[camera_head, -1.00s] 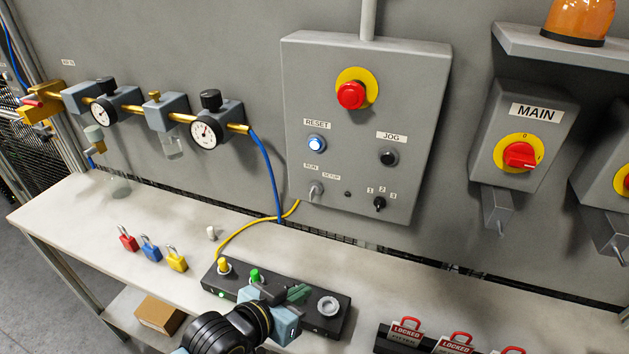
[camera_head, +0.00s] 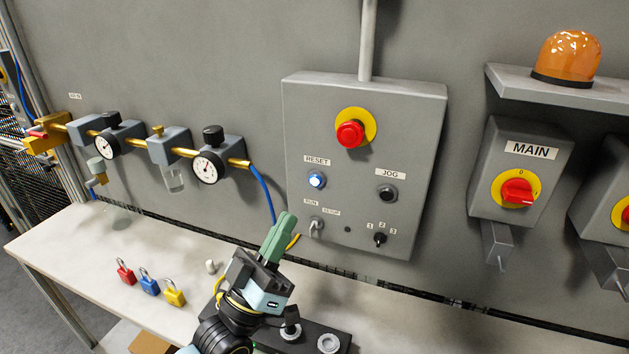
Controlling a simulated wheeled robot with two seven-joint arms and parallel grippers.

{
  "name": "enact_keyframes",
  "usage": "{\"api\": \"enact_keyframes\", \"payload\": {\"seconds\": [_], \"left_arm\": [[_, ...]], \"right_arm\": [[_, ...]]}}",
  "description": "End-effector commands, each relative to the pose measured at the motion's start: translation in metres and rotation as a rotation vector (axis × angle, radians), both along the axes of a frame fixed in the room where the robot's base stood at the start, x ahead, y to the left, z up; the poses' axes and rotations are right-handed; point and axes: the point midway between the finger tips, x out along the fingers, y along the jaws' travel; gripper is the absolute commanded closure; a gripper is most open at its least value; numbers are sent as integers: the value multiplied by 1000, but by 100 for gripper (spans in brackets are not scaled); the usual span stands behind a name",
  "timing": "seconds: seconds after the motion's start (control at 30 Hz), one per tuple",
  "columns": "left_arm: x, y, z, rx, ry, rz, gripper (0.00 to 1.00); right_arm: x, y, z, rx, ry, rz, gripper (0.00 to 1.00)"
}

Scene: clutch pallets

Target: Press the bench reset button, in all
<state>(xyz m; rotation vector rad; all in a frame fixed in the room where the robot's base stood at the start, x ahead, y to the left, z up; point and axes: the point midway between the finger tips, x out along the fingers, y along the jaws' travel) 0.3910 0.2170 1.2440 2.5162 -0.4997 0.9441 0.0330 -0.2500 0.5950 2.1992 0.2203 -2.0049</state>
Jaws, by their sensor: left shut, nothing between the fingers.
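The wall control box (camera_head: 410,135) carries a lit blue-white button (camera_head: 317,180) under a RESET label. A black JOG button (camera_head: 387,193) sits to its right, and a red emergency stop (camera_head: 350,134) on a yellow disc is above. My left gripper (camera_head: 284,222) rises from the bottom in the head view, with green fingers shut and empty, pointing up. Its tips appear below and left of the reset button, apart from it in the picture; the depth gap is hard to tell. My right gripper is not in view.
A black bench box (camera_head: 330,343) is partly hidden behind my left arm. Red (camera_head: 125,273), blue (camera_head: 149,284) and yellow (camera_head: 175,294) padlocks lie on the bench (camera_head: 75,240). The MAIN switch (camera_head: 517,191) is at right. A selector (camera_head: 316,226) sits below the reset button.

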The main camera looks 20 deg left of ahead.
Motion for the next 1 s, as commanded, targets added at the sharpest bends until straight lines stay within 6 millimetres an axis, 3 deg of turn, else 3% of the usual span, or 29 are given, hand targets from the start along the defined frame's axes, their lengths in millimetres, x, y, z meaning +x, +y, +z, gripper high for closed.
{"api": "enact_keyframes", "payload": {"seconds": [0.23,0.7,1.0], "left_arm": [[9,0,-1,1,-1,0,100],[71,4,-1,1,-1,0,100],[88,5,-1,1,3,-1,100]], "right_arm": [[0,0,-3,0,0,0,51],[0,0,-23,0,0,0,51],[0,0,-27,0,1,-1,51]]}}
